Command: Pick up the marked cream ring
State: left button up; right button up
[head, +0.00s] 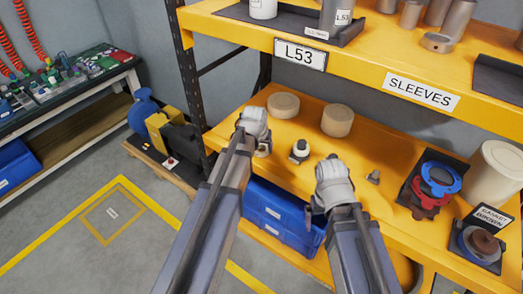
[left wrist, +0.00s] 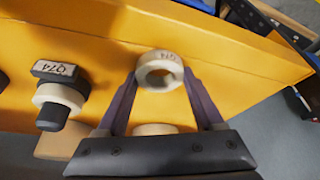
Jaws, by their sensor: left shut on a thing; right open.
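The marked cream ring (left wrist: 160,72) is between the fingertips of my left gripper (left wrist: 160,90) in the left wrist view. Dark characters show on its rim, too small to read surely. My left gripper (head: 260,143) is shut on it near the front edge of the yellow shelf. In the head view only a part of the ring (head: 264,150) shows below the gripper. I cannot tell whether the ring touches the shelf. My right gripper (head: 331,186) is open over the shelf's front edge, further right; its fingers are hard to see.
A black plug (head: 299,151) with a cream ring around it and a Q74 label (left wrist: 54,70) stands right of my left gripper. A tray of red and blue rings (head: 432,182) is at the right. The upper shelf (head: 350,62) overhangs the back.

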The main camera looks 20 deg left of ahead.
pick_arm(q)
jog(key=c, duration=0.5)
jog(key=shift+o, duration=0.2)
jog(key=shift+r, duration=0.15)
pick_arm(e)
jog(key=shift+r, duration=0.1)
pick_arm(q)
notch_tip(320, 180, up, 10)
jog(key=p, duration=1)
pick_arm(e)
notch_tip(320, 180, up, 10)
pick_arm(q)
jog(key=shift+d, duration=0.1)
